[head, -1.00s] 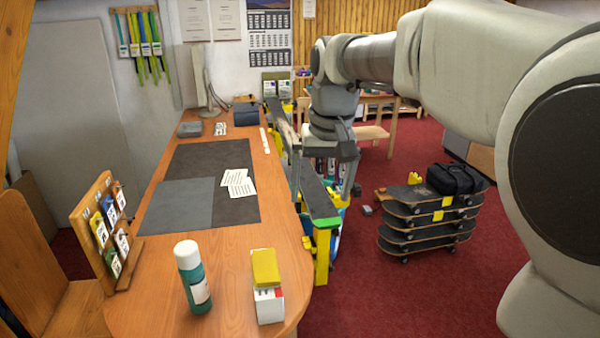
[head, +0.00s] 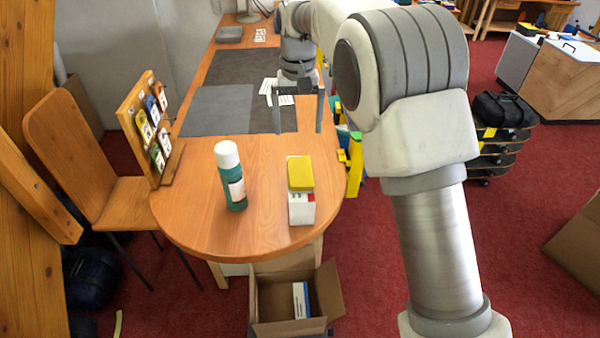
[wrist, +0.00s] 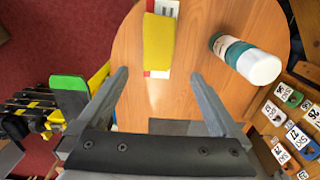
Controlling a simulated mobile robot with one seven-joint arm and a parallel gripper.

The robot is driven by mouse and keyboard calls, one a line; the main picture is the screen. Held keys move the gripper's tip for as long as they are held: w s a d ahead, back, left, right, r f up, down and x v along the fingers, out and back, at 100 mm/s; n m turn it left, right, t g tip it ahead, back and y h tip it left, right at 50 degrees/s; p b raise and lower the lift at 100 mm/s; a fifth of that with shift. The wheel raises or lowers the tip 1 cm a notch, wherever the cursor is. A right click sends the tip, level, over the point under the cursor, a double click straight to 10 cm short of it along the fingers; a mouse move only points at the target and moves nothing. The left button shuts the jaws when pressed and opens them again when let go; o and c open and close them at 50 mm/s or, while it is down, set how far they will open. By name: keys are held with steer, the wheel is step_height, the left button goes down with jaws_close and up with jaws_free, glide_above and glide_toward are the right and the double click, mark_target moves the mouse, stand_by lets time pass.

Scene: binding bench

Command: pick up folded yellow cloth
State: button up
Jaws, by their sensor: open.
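The folded yellow cloth (head: 300,173) lies on top of a white and red box (head: 301,208) near the rounded end of the wooden bench. The cloth also shows in the wrist view (wrist: 159,42), at the top, beyond and between my fingers. My gripper (head: 298,130) is open and empty. It points down above the bench, farther along it than the cloth and apart from it. In the wrist view my two fingers (wrist: 158,72) are spread wide.
A teal bottle with a white cap (head: 230,175) stands left of the box. A wooden rack with tags (head: 153,125) is at the bench's left edge. Dark mats (head: 217,108) and white cards cover the farther bench top. An open carton (head: 297,295) is on the floor below.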

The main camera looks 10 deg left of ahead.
glide_above(300, 170)
steer(key=f, duration=0.7)
steer(key=shift+w+a+f+p, duration=0.1)
steer(key=shift+w+a+p, duration=0.15)
steer(key=shift+p, duration=0.1)
steer(key=f, duration=0.1)
steer(key=f+p, duration=0.1)
steer(key=f, duration=0.2)
steer(key=shift+s+d+f, duration=0.25)
steer(key=shift+s+f, duration=0.05)
steer(key=shift+f, duration=0.45)
steer(key=c, duration=1.1)
steer(key=shift+r, duration=0.1)
